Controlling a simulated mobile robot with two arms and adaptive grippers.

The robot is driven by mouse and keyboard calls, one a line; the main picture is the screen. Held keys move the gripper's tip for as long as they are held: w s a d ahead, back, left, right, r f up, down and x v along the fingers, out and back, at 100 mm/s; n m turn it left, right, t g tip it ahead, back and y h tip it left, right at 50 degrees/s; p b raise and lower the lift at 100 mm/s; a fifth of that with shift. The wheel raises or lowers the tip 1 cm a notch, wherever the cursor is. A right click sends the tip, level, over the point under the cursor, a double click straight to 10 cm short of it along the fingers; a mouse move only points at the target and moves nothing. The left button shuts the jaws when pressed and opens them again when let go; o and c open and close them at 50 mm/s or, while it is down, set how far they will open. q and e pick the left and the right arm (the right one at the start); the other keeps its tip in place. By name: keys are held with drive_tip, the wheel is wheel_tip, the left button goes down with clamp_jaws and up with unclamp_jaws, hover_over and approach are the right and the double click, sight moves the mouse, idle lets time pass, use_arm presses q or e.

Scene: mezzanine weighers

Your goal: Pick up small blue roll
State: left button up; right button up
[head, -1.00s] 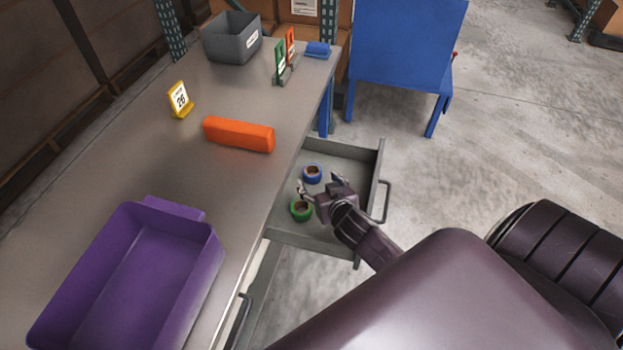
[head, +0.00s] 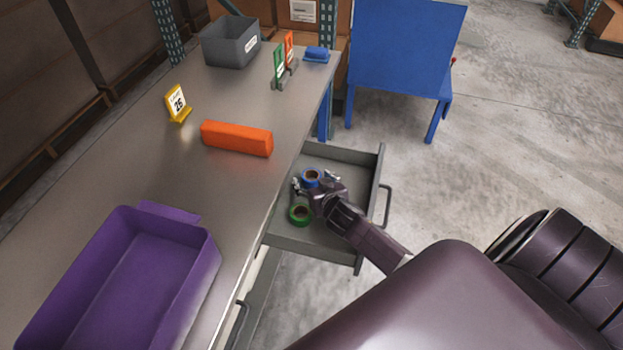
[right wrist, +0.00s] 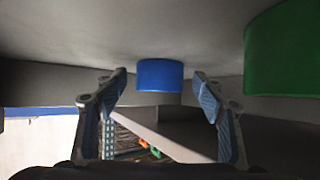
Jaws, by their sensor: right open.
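The small blue roll (head: 312,177) lies in the open drawer under the table. In the right wrist view the blue roll (right wrist: 160,75) shows ahead, between the two fingertips in the picture. My right gripper (head: 312,187) is inside the drawer, close beside the blue roll. In the right wrist view the right gripper (right wrist: 160,88) is open, with nothing between its fingers that I can see it touching. A green roll (head: 300,215) lies in the drawer nearer to me. It also shows at the right of the right wrist view (right wrist: 285,50). My left gripper is not in view.
The drawer (head: 345,157) has raised walls and a front handle. On the table (head: 130,165) are a purple bin (head: 208,262), an orange block (head: 237,138), a yellow number sign (head: 178,103) and a grey bin (head: 230,42).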

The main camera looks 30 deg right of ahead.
drive_tip(key=c, duration=1.2)
drive_tip(key=shift+c, duration=0.2)
drive_tip(key=shift+r, duration=0.1)
